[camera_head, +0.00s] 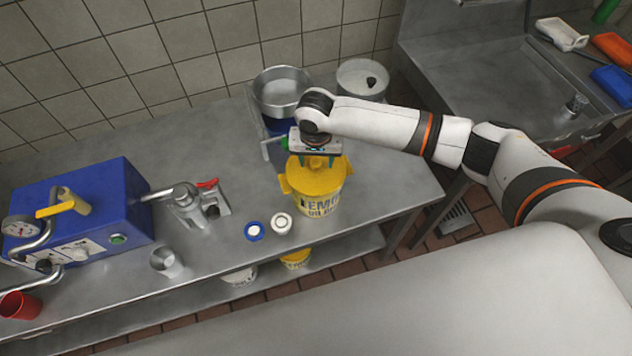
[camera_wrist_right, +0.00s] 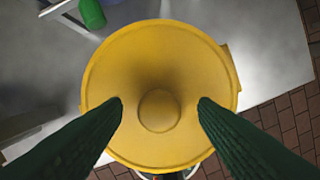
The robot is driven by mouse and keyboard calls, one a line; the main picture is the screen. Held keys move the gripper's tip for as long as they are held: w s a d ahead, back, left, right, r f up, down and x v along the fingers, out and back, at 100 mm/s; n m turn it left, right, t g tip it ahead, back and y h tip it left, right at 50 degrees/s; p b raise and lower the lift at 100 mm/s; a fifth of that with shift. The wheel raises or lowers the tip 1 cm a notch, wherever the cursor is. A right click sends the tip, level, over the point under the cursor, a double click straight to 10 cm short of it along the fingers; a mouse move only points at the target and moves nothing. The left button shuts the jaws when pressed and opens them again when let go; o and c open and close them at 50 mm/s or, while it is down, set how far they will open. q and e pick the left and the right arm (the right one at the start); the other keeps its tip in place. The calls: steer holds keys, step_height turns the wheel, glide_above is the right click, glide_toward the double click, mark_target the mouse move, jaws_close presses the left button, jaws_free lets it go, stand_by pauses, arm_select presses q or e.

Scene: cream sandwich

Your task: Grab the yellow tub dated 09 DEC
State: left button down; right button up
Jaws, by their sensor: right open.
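A yellow tub (camera_head: 318,200) with a round lid stands on the steel counter. Dark lettering on its front seems to read LEMON with a date line that looks like 09 DEC, but the small print is hard to read. My right gripper (camera_head: 316,160) is directly above its lid, pointing down. In the right wrist view the yellow lid (camera_wrist_right: 160,60) fills the middle. The open fingers of my right gripper (camera_wrist_right: 160,110) lie on either side of the lid's round centre knob (camera_wrist_right: 160,110). I cannot tell whether they touch the lid. My left gripper is not in view.
Behind the tub are a steel pot (camera_head: 282,90) and a lidded pot (camera_head: 362,80). A blue machine (camera_head: 85,215) is far left. Another yellow tub (camera_head: 296,259) sits on the lower shelf.

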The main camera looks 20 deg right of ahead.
jaws_close()
stand_by(0.4)
